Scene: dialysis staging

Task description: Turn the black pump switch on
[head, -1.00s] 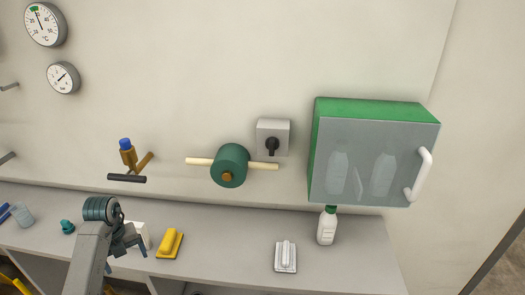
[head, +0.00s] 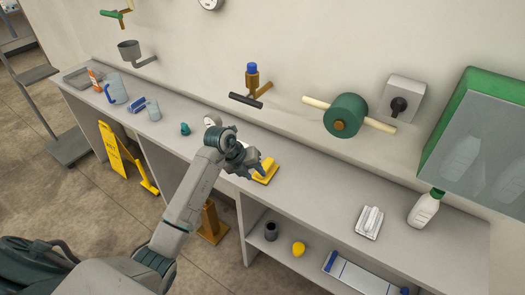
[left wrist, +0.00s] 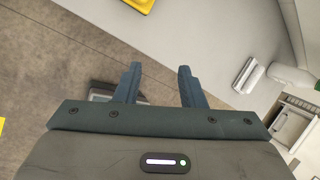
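The black pump switch (head: 398,104) is a black rotary knob on a light grey box (head: 405,88) on the wall, between the green roll on a pale rod and the green cabinet. Its handle hangs roughly downward. My left gripper (head: 257,170) is over the counter beside a yellow block, well to the left of the switch and lower. In the left wrist view its two fingers (left wrist: 158,72) are apart with nothing between them. The switch cannot be made out in the left wrist view. My right gripper is not in view.
The counter (head: 320,182) holds a yellow block (head: 265,170), a white block (head: 369,222) and a spray bottle (head: 424,208). The green roll (head: 345,115), brown valve (head: 252,80) and green cabinet (head: 475,130) jut from the wall. A yellow floor sign (head: 117,155) stands left.

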